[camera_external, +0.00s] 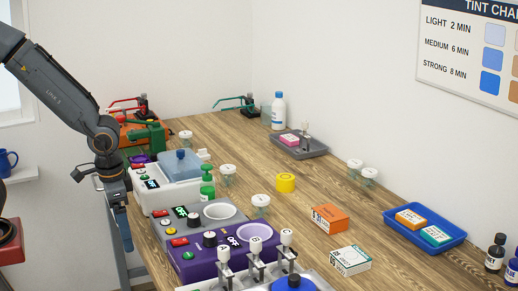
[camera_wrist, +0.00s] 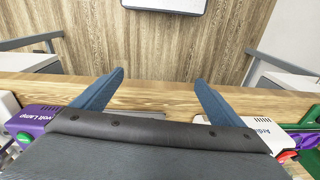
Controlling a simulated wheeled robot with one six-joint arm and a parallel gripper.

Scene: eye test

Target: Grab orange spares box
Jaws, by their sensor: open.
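An orange box with a white printed side (camera_external: 329,217) lies on the wooden table, right of the middle in the external view. A second, smaller orange box (camera_external: 410,218) lies in the blue tray (camera_external: 455,243) farther right. The print is too small to tell which is the spares box. My gripper (camera_external: 123,228) hangs at the table's left edge, well to the left of both boxes. In the wrist view its blue fingers (camera_wrist: 160,80) are apart with nothing between them. Neither orange box shows in the wrist view.
A white device (camera_external: 160,200) and a purple device (camera_external: 205,268) stand between my gripper and the boxes. A green pump bottle (camera_external: 208,184), a yellow roll (camera_external: 286,183) and lidded jars stand beyond. A white-green box (camera_external: 350,260) lies near the orange one. Table behind it is clear.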

